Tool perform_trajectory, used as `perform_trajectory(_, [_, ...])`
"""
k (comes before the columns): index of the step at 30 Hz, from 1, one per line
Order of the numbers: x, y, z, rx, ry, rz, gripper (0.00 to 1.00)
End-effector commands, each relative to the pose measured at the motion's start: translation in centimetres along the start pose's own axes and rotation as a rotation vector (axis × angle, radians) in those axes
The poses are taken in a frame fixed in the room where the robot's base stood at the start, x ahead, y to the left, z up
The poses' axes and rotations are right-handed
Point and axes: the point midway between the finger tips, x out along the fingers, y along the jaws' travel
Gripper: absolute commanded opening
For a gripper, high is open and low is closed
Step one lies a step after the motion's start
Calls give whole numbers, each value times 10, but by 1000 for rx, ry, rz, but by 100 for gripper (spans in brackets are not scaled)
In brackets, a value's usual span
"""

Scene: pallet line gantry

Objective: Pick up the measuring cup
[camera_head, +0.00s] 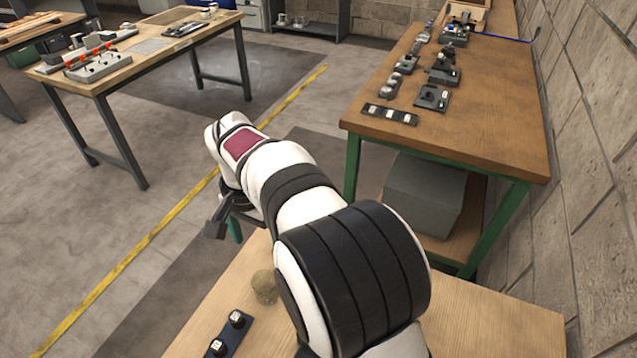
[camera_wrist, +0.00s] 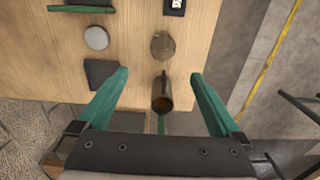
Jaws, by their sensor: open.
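A dark cup with a brown inside (camera_wrist: 162,92), which looks like the measuring cup, shows in the wrist view near the edge of the wooden table (camera_wrist: 205,20). A thin green part, perhaps its handle, extends from it toward my gripper's base. My gripper (camera_wrist: 159,74) is open, with one green finger on each side of the cup and visible gaps to both. Nothing is held. How far the fingers are above the cup, I cannot tell. In the head view I cannot make out the cup; my gripper (camera_head: 228,222) shows partly behind my arm.
A tan round object (camera_wrist: 162,45) stands just beyond the cup. A pale disc (camera_wrist: 96,37), a dark square (camera_wrist: 102,73) and a green-and-dark bar (camera_wrist: 82,8) lie to the left. A dark strip with white-topped knobs (camera_head: 228,333) lies on the near table.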

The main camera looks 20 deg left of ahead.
Motion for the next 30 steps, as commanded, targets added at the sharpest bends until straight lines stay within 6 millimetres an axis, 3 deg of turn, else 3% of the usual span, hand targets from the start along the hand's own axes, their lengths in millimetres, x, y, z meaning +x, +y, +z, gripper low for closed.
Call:
perform_trajectory(9, [80, -5, 2, -7, -1, 4, 100])
perform_trajectory(21, [149, -5, 4, -6, 0, 3, 100])
perform_trajectory(24, [159, -5, 4, -7, 1, 1, 100])
perform_trajectory(30, [160, -5, 4, -7, 2, -1, 100])
